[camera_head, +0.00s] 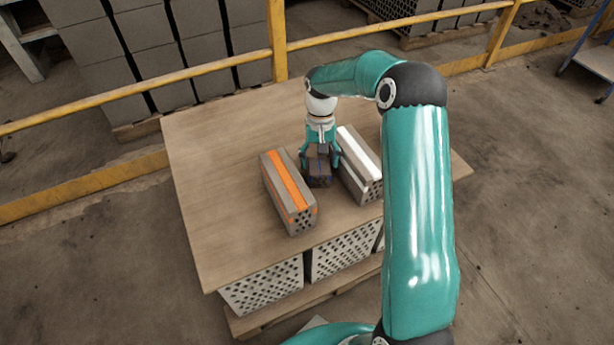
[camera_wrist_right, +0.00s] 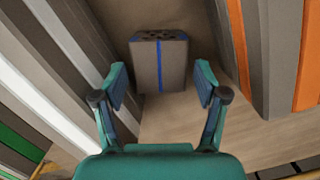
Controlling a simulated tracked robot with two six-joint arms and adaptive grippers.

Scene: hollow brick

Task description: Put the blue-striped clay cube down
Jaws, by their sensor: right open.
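The blue-striped clay cube (camera_head: 318,180) is small and dark grey-brown, standing on the wooden table top between two long bricks. In the right wrist view the cube (camera_wrist_right: 172,66) shows its blue stripe and a face with holes. My right gripper (camera_head: 320,163) is at the cube, its fingers to either side. In the right wrist view the gripper (camera_wrist_right: 160,85) is open, with the cube ahead between the spread fingers and a gap showing on each side. My left gripper is not in view.
An orange-striped brick (camera_head: 285,190) lies left of the cube and a white-striped brick (camera_head: 358,167) close on its right. A green stripe (camera_wrist_right: 20,142) shows at the wrist view's lower left. The table's left part (camera_head: 215,190) is clear. Yellow rails (camera_head: 240,58) run behind.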

